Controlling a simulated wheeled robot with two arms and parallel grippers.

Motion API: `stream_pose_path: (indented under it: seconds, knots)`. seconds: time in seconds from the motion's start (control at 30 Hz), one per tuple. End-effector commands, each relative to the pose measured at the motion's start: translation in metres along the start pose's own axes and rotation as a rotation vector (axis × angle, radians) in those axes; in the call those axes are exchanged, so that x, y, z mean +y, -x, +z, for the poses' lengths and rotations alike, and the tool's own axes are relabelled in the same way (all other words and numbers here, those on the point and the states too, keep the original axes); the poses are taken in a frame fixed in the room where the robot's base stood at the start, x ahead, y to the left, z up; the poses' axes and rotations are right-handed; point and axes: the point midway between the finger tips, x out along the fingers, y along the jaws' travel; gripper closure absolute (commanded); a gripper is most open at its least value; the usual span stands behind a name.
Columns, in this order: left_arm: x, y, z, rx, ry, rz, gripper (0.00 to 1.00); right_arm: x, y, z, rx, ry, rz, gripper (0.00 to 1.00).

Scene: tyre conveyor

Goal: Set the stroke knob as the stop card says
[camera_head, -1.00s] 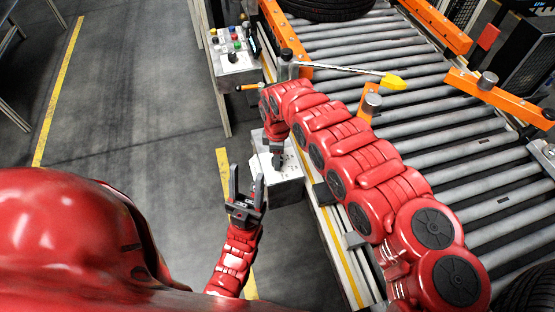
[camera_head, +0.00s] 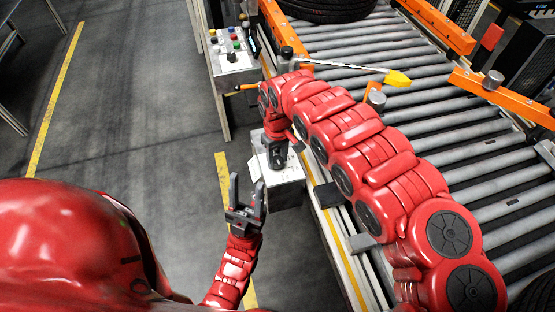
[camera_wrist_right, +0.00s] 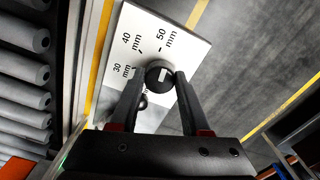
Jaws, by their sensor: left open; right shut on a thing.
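The stroke knob (camera_wrist_right: 159,73) is round and black with a pale mark on its top. It sits on a white dial plate (camera_wrist_right: 187,42) printed 30 mm, 40 mm and 50 mm; another marking is partly hidden by a finger. My right gripper (camera_wrist_right: 161,80) has its fingers on both sides of the knob, shut on it. In the head view the right gripper (camera_head: 278,158) points down onto the white-topped box (camera_head: 288,174), and the knob is hidden. My left gripper (camera_head: 246,192) is open and empty, left of and nearer than the box. I cannot make out a readable stop card.
The roller conveyor (camera_head: 440,120) with orange guides (camera_head: 497,98) lies to the right. A control panel (camera_head: 232,57) with coloured buttons stands beyond the box. A yellow-tipped rod (camera_head: 398,79) reaches over the rollers. A tyre (camera_head: 325,8) lies at the far end.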

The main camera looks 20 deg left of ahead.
Motion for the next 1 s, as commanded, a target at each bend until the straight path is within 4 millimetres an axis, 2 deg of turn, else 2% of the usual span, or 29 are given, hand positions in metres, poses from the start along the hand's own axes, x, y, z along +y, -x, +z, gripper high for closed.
stream_pose_path:
  seconds: [0.3, 0.87, 0.9, 1.0]
  knots:
    - [0.0004, 0.0078, 0.0013, 0.000, 0.000, 0.000, 0.50, 0.0002, -0.0008, 0.0005, -0.002, -0.130, 0.000, 1.00]
    - [0.0004, 0.0086, 0.0015, 0.000, 0.000, 0.000, 0.50, -0.0001, -0.0003, 0.0003, -0.001, -0.160, -0.001, 1.00]
    - [0.0004, 0.0086, 0.0015, 0.000, 0.000, 0.000, 0.50, -0.0001, -0.0003, 0.0003, -0.001, -0.160, -0.001, 0.50]
    - [0.0004, 0.0086, 0.0014, 0.000, 0.000, 0.000, 0.50, -0.0001, -0.0002, 0.0001, 0.000, -0.159, 0.000, 0.32]
